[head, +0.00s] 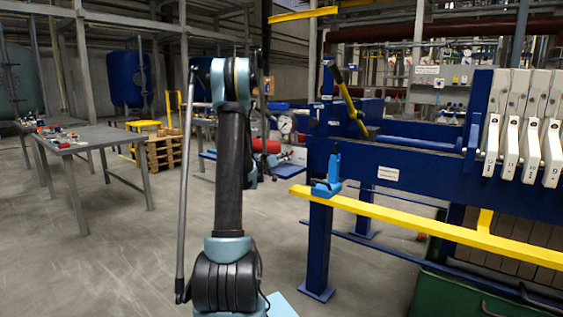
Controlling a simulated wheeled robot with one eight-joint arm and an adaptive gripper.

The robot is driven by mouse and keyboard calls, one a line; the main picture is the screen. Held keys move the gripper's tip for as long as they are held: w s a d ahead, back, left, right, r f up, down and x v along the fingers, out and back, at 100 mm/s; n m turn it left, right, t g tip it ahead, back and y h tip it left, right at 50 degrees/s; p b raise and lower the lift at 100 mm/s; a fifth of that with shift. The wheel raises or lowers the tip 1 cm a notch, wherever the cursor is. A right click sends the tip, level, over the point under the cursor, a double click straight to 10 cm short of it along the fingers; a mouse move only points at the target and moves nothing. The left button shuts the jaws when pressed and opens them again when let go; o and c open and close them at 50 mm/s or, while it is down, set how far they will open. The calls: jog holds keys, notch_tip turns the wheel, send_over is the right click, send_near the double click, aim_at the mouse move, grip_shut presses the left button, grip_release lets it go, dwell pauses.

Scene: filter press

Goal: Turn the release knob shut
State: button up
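The blue frame of the filter press (425,170) stands on the right. A light blue fitting (327,180) sits at the left end of its yellow rail (400,217). A black and yellow lever (348,100) stands tilted on top of the frame. I cannot make out for sure which part is the release knob. My arm rises upright in the middle of the head view, left of the press. Its far end lies behind the upper arm, so my gripper's fingers cannot be made out. I see nothing held.
White filter plates (527,125) hang at the right. A round gauge (285,124) and a red cylinder (266,146) show behind my arm. A grey table (100,138) with small items stands at the left. A green bin (450,290) sits under the press.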

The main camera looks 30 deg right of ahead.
jog(key=shift+s, duration=0.15)
jog(key=v, duration=1.2)
jog(key=o, duration=0.3)
jog(key=s+a+r+m+g+y, duration=0.1)
jog(key=s+a+r+m+y, duration=0.25)
jog(key=r, duration=0.35)
jog(key=shift+y, duration=0.45)
jog(key=x, duration=1.8)
jog(key=shift+w+a, duration=0.1)
jog(key=shift+w, duration=0.1)
